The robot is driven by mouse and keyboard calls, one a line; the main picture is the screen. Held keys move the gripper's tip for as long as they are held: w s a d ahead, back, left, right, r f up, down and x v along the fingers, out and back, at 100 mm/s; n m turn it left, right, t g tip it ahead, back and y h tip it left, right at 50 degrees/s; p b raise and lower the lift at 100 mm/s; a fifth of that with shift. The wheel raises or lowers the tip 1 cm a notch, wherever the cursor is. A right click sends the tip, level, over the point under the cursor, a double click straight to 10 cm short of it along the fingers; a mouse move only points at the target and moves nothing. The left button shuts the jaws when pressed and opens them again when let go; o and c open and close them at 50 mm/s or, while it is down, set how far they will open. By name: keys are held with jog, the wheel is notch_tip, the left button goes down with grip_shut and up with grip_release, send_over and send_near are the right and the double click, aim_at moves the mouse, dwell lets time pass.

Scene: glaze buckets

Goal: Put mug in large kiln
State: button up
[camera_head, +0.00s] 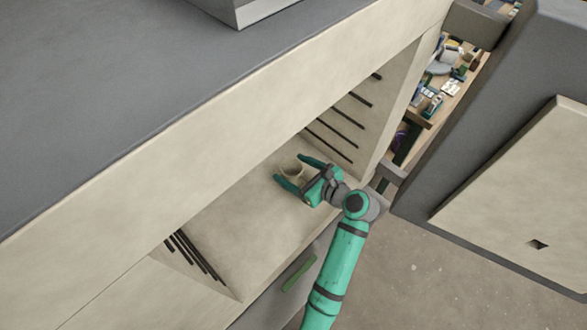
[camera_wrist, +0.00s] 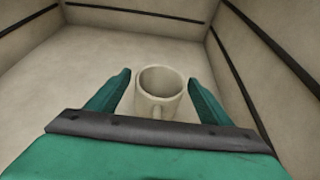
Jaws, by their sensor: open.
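The mug (camera_head: 291,169) is beige and stands upright on the floor of the large kiln (camera_head: 239,219), inside its chamber. In the wrist view the mug (camera_wrist: 160,92) sits between the tips of my open gripper (camera_wrist: 157,90), with its handle turned toward the palm. Gaps show between the mug and both teal fingers. In the head view my gripper (camera_head: 296,172) reaches into the kiln opening with its fingers on either side of the mug. The mug's lower part is partly hidden by the gripper in the head view.
Dark rods (camera_head: 333,134) line the kiln's inner walls. The kiln's thick door (camera_head: 520,190) stands open at the right. A shelf with tools and bottles (camera_head: 440,80) is behind the door gap. The kiln floor around the mug is clear.

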jog(key=shift+r, duration=0.1)
jog(key=shift+s+d+r, duration=0.1)
jog(key=shift+s+d, duration=0.05)
jog(key=shift+d, duration=0.05)
jog(key=v, duration=1.1)
jog(key=shift+s+r, duration=0.2)
jog(key=shift+d, duration=0.15)
